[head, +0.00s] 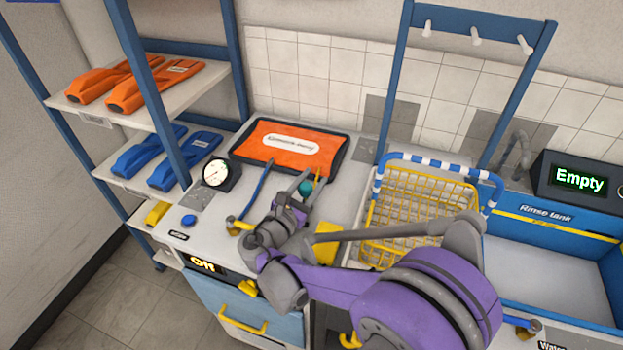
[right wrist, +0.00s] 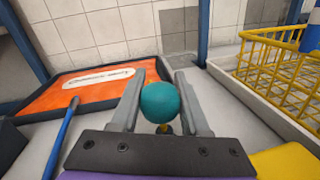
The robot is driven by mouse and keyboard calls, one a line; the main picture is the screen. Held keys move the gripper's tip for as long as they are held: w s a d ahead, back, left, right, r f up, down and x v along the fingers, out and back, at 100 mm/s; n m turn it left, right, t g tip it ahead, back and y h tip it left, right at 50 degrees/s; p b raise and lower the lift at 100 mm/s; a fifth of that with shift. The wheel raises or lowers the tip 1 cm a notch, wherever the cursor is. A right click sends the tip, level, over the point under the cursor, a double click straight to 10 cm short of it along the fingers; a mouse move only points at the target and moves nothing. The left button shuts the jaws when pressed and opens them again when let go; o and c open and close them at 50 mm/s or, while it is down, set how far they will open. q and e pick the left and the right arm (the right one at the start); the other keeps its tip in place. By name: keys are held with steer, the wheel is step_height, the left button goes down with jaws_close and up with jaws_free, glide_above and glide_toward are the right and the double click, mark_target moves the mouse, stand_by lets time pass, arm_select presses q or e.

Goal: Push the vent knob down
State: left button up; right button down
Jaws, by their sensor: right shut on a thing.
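A round teal knob (head: 305,188), which I take to be the vent knob, stands on the bench. It also shows in the right wrist view (right wrist: 160,102), with a bit of brass-coloured stem below it. My right gripper (head: 305,186) is shut on this knob, with one grey finger on each side. In the right wrist view my right gripper (right wrist: 159,98) has the ball between its fingers. The knob's lower part and base are mostly hidden. My left gripper is not in view.
A yellow wire basket (head: 415,205) and the rinse tank (head: 550,225) are to the right.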

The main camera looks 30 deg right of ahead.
mark_target(302, 196)
steer(key=shift+f, duration=0.15)
steer(key=shift+c, duration=2.1)
jaws_free()
steer(key=shift+s+a, duration=0.1)
steer(key=v, duration=1)
steer(key=shift+s+a, duration=0.15)
steer(key=shift+a, duration=0.15)
